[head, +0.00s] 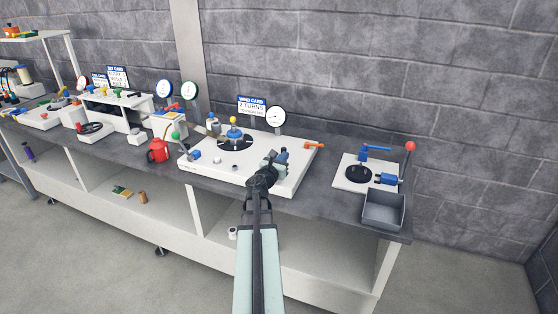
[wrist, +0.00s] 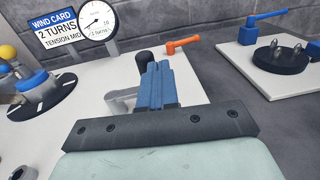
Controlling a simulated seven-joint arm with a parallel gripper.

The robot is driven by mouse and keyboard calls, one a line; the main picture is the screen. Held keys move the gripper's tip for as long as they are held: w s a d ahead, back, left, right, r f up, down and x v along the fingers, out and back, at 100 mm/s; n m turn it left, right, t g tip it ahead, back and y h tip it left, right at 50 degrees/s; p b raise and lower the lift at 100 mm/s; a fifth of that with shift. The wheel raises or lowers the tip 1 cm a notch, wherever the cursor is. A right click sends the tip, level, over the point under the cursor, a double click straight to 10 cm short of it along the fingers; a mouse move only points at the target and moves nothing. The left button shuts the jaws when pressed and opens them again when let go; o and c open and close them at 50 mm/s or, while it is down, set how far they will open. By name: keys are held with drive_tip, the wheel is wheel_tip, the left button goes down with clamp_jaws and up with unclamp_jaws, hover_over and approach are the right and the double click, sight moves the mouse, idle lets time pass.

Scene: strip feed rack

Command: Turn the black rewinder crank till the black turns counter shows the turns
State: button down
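The turns counter (head: 276,116) is a round white dial with a black rim behind the white rewinder base (head: 215,176). It also shows in the wrist view (wrist: 97,20), its reading too small to be sure of. A black crank knob (wrist: 145,58) stands just beyond my gripper's fingers, with a grey crank arm (wrist: 120,98) to their left. My gripper (head: 281,157) is low over the right part of the base. Its blue fingers (wrist: 158,80) are close together by the knob and partly cover it. Whether they grip the crank is hidden.
A wind card (head: 252,105) reads 2 turns. A black disc with a blue hub and yellow knob (head: 233,120) is left of my gripper. An orange lever (head: 314,145) lies right. A grey bin (head: 384,210) and a blue-clamped fixture (head: 358,172) stand further right, past bare bench.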

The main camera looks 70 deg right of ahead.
drive_tip(key=shift+s+d, duration=0.2)
drive_tip(key=shift+d, duration=0.4)
drive_tip(key=shift+s+d, duration=0.15)
drive_tip(key=shift+d, duration=0.4)
drive_tip(key=shift+s+d+n+t, duration=0.15)
drive_tip(key=shift+d+n+t, duration=0.15)
drive_tip(key=shift+t, duration=0.1)
drive_tip(key=shift+d+n+t, duration=0.2)
drive_tip(key=shift+n+t, duration=0.2)
drive_tip(key=shift+t, duration=0.3)
drive_tip(key=shift+a, duration=0.1)
